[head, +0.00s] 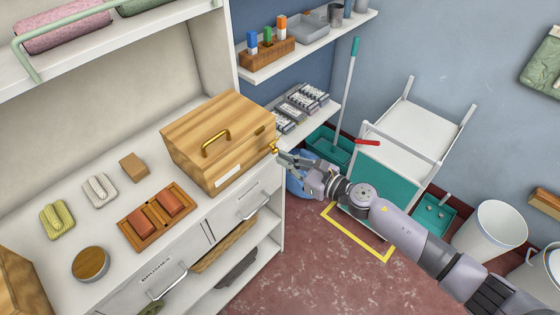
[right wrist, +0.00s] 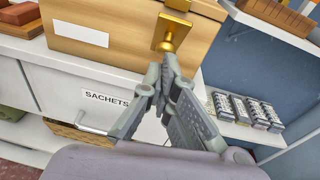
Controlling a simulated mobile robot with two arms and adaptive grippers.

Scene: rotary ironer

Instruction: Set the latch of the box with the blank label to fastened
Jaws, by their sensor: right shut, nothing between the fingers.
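The wooden box (head: 218,140) with a brass lid handle (head: 215,140) stands on the white counter, its lid down. Its front carries a blank white label (head: 228,176), which also shows in the right wrist view (right wrist: 80,33). To the right of the label is its brass latch (head: 273,147), seen in the right wrist view as a plate (right wrist: 172,28) with a round knob. My right gripper (head: 279,155) is shut and empty, its fingertips (right wrist: 166,62) at the knob's lower side. I cannot tell whether they touch it. My left gripper is not in view.
A drawer labelled SACHETS (right wrist: 105,97) lies below the box. A wooden tray with reddish blocks (head: 158,217) is on the counter to the left. A shelf with several small packs (head: 300,102) is to the right. A white cart (head: 405,140) stands behind my right arm.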

